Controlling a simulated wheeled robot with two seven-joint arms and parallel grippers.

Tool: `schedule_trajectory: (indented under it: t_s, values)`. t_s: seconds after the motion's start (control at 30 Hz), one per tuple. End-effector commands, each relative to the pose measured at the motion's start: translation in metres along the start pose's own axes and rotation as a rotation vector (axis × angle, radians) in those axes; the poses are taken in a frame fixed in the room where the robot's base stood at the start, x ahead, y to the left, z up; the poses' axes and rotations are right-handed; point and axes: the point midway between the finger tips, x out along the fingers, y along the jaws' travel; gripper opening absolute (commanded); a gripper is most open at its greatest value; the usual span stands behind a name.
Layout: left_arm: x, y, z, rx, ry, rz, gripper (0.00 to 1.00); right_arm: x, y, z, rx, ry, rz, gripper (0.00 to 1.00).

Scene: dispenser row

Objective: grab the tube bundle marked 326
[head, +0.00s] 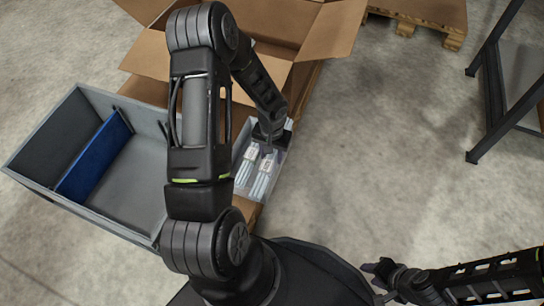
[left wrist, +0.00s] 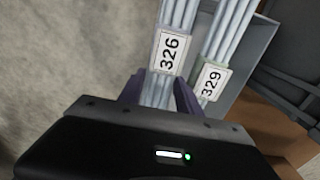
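The tube bundle marked 326 (left wrist: 170,52) is pale, with a white label, and sits between the two dark purple fingers of my left gripper (left wrist: 159,92) in the left wrist view. The fingers meet it on both sides, below its label. The bundle marked 329 (left wrist: 211,82) lies just to its right, outside the fingers. In the head view my left gripper (head: 270,139) is over the narrow grey bin (head: 277,171) with the bundles; the labels are too small to read there. My right gripper (head: 376,279) is empty at the lower right, its fingers apart.
A grey crate (head: 134,190) with a blue divider (head: 94,158) stands left of my left arm. An open cardboard box (head: 279,22) is behind the bin. A pallet (head: 425,14) and a dark metal rack (head: 484,100) are at the upper right. The floor between is clear.

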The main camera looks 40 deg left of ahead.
Motion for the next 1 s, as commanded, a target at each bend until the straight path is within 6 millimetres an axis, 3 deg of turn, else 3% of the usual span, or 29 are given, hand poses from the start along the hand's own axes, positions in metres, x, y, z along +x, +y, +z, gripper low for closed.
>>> schedule_trajectory:
  t_s: [0.47, 0.83, 1.0]
  values:
    - [0.000, 0.000, 0.000, 0.000, 0.000, 0.000, 0.01, 0.000, 0.000, 0.000, 0.000, 0.000, 0.000, 0.36]
    - [-0.002, 0.000, 0.000, 0.000, 0.000, 0.000, 0.00, -0.001, 0.000, 0.000, 0.000, 0.000, 0.000, 0.36]
    - [-0.017, 0.000, 0.000, 0.000, 0.001, -0.001, 0.00, -0.008, -0.003, 0.000, 0.000, -0.003, 0.000, 0.36]
